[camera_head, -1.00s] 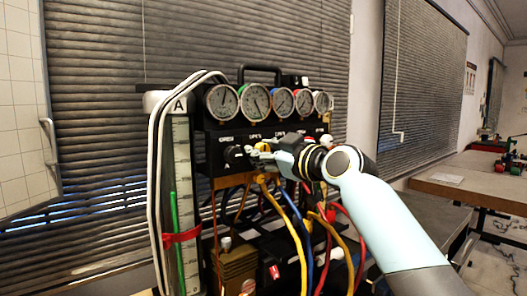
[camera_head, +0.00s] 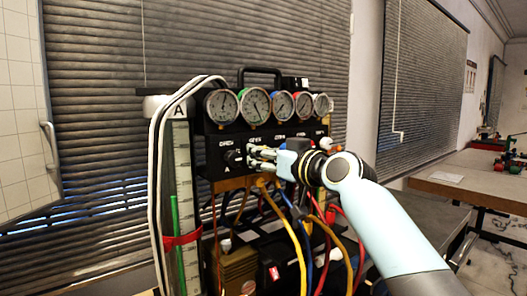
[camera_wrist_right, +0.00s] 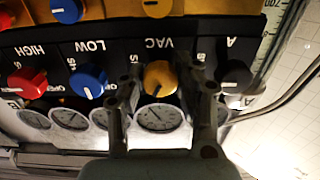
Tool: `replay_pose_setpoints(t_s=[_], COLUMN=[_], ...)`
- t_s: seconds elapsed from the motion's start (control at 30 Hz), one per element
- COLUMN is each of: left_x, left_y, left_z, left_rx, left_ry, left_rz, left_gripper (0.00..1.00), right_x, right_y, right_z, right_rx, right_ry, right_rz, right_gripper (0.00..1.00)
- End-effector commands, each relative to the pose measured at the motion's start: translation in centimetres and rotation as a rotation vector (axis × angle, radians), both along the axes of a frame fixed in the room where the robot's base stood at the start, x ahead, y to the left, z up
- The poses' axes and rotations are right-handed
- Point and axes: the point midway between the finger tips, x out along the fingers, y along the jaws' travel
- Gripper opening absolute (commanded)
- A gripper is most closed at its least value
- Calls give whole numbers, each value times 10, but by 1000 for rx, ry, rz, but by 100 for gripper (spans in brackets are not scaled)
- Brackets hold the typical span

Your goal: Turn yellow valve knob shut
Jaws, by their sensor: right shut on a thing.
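The yellow valve knob (camera_wrist_right: 160,78) shows in the wrist view, which sees the panel upside down, beside the "VAC" label. A dark pointer line on it points down and slightly left in that picture. My right gripper (camera_wrist_right: 160,86) has one finger on each side of the knob and is shut on it. In the head view my right gripper (camera_head: 254,157) reaches the black valve panel (camera_head: 216,143) from the right, and its fingers hide the yellow knob. My left gripper is not in view.
A black knob (camera_head: 234,158) sits left of my fingers. Blue (camera_wrist_right: 88,79) and red (camera_wrist_right: 27,83) knobs are on the other side in the wrist view. Gauges (camera_head: 255,104) line the panel top. Hoses (camera_head: 298,230) hang below. A post marked A (camera_head: 182,150) stands left.

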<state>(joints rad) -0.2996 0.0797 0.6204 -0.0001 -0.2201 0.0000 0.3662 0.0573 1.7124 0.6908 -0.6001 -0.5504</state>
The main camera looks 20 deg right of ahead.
Motion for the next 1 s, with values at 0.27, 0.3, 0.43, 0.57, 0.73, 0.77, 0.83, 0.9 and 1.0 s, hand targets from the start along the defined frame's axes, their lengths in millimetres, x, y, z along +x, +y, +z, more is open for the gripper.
replay_pose_setpoints(t_s=[0.27, 0.3, 0.43, 0.57, 0.73, 0.77, 0.83, 0.9, 1.0], left_x=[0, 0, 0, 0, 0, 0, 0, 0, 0], left_y=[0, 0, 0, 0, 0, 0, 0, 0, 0], left_z=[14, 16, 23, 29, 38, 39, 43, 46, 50], left_rx=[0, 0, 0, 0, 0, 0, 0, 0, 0], left_ry=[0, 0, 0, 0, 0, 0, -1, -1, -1], left_rz=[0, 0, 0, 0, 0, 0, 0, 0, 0], left_gripper=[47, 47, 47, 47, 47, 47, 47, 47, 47], right_x=[0, 0, 0, 0, 0, 0, 0, 0, 1], right_y=[0, 0, 0, 0, -1, -1, -1, -1, -1], right_z=[2, 2, 2, 2, 2, 2, 2, 2, 2], right_rx=[248, 284, 400, 516, 666, 692, 747, 802, 870], right_ry=[91, 104, 146, 188, 242, 251, 272, 291, 315], right_rz=[0, 0, 0, 0, -1, 0, -1, 0, 0], right_gripper=[0, 0, 0, 0, 0, 0, 0, 0, 0])
